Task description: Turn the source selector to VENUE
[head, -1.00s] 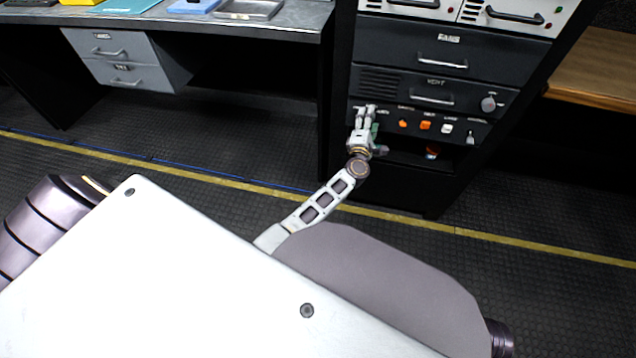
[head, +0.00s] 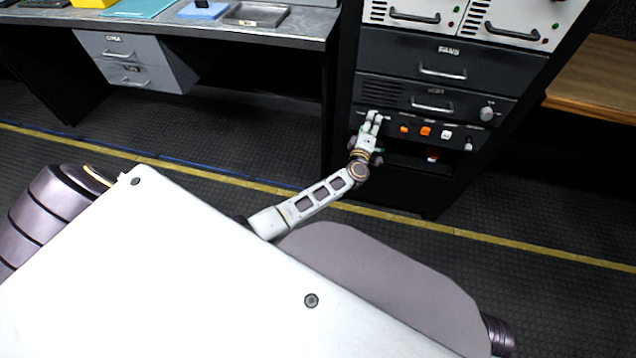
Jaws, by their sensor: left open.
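My left gripper (head: 373,117) is open, its fingers pointing up at the left end of the black switch panel (head: 388,140) in the rack. I cannot see clearly whether it touches anything. It covers that end of the panel; no source selector knob shows clearly there, and the small labels are too blurred to read. One round grey knob (head: 487,113) shows at the right of the drawer row above, apart from the gripper. I cannot tell what it selects. My right gripper is not in view.
The switch panel carries an orange button (head: 425,131), a white button (head: 447,135) and a toggle switch (head: 468,144). Drawer handles (head: 432,105) stick out above. A desk (head: 290,27) stands left and a wooden bench (head: 590,80) right. The floor in front is clear.

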